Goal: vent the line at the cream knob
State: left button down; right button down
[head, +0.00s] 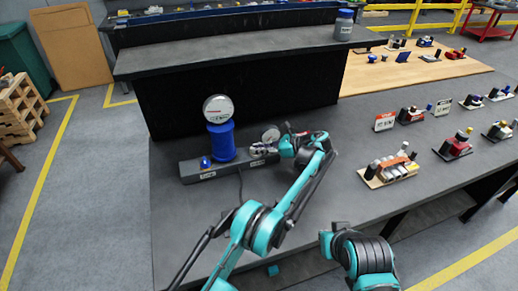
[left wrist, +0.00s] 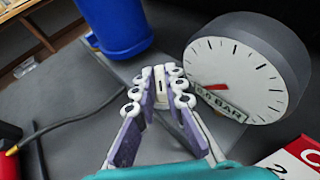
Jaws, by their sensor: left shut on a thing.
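The cream knob (left wrist: 160,76) shows as a small pale piece between the fingertips of my left gripper (left wrist: 160,88) in the left wrist view. The fingers are shut on it and hide most of it. In the head view my left gripper (head: 262,150) is at the right end of the dark grey base block (head: 225,171), and the knob cannot be made out there. A round white gauge (left wrist: 245,68) with a red needle and a "BAR" label stands beside the fingers; it also shows in the head view (head: 271,134). My right gripper is not in view.
A blue cylinder (head: 221,142) topped by a larger gauge (head: 218,108) stands on the block, with a blue knob (head: 205,162) at its left. A raised dark shelf (head: 240,55) is behind. Several small fixtures and signs stand to the right.

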pick_arm(q)
jog(key=c, duration=1.6)
grip_release()
jog(key=shift+d, duration=0.1)
jog(key=shift+v, duration=3.9)
jog(key=shift+s, duration=0.15)
